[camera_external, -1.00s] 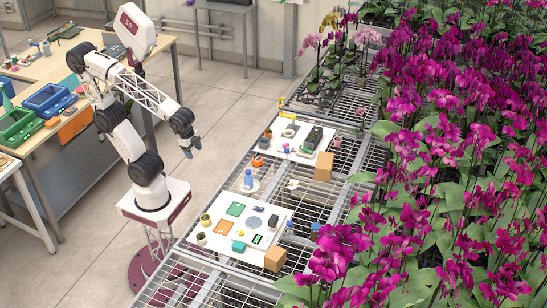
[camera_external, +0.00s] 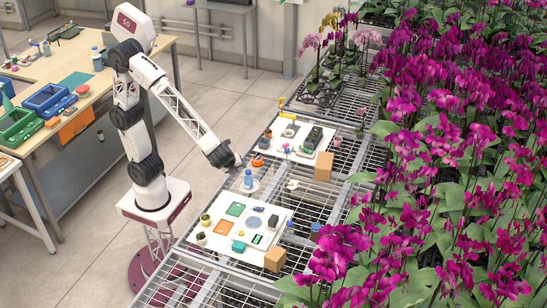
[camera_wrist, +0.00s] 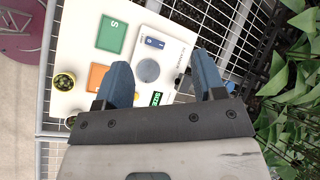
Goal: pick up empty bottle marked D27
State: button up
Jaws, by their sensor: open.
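Another blue bottle (camera_external: 97,60) stands on the workbench at the left. No D27 mark is readable on any of them. My gripper (camera_external: 239,164) is just above and left of the bottle on the plate. In the wrist view its blue fingers are spread and empty (camera_wrist: 162,82), with the near white board below; no bottle shows clearly between them.
The near white board (camera_wrist: 75,25) holds a green card (camera_wrist: 111,34), an orange card (camera_wrist: 97,76), a grey disc (camera_wrist: 148,70) and small pots. A cardboard box (camera_external: 275,258) sits at its corner. Dense orchids (camera_external: 450,150) fill the right side. A second board with items lies behind.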

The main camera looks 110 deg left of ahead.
jog(key=w+d+f+m+t+y, duration=0.25)
jog(key=w+f+m, duration=0.5)
jog(key=w, duration=0.65)
jog(key=m+t+y, duration=0.1)
jog(key=m+t, duration=0.3)
jog(key=m, duration=0.3)
send_near(289, 222)
jog(key=x, duration=0.4)
jog(key=shift+w+f, duration=0.1)
jog(key=shift+w, duration=0.05)
jog(key=shift+a+n+g+y, duration=0.1)
jog(key=shift+n+g+y, duration=0.15)
jog(key=shift+x, duration=1.25)
jog(key=shift+f, duration=0.1)
jog(key=shift+x, duration=2.6)
jog(key=shift+w, duration=0.15)
jog(key=c, duration=1.2)
jog(key=shift+o, duration=0.2)
